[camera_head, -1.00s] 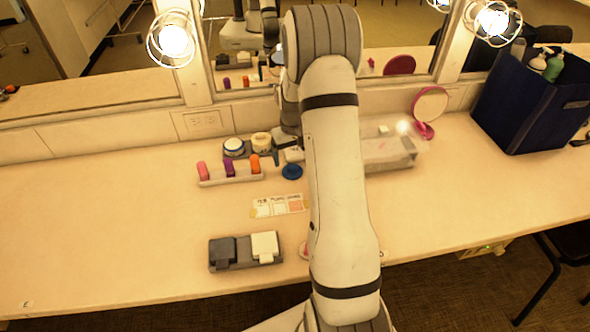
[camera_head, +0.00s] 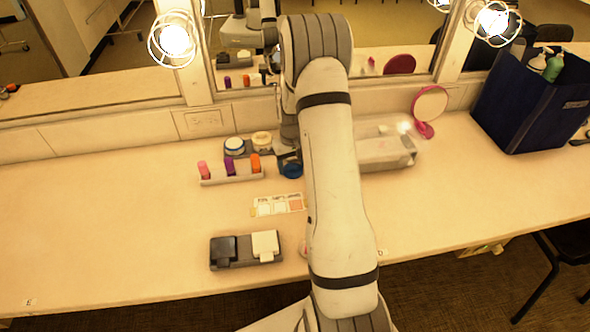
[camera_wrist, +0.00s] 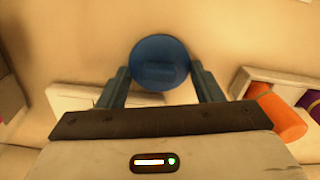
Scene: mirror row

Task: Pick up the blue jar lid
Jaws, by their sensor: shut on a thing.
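The blue jar lid (camera_wrist: 160,62) is round with a raised bar across its middle. In the wrist view it sits between the two fingers of my gripper (camera_wrist: 162,78), which is shut on its sides. In the head view the lid (camera_head: 291,171) shows as a small blue disc left of my arm, partly hidden by my gripper (camera_head: 289,158). I cannot tell whether the lid touches the counter.
A holder with pink, purple and orange sticks (camera_head: 230,177) stands just left of the lid. Two jars (camera_head: 234,147) stand behind it. A clear box (camera_head: 388,152) and pink mirror (camera_head: 430,103) are right of my arm.

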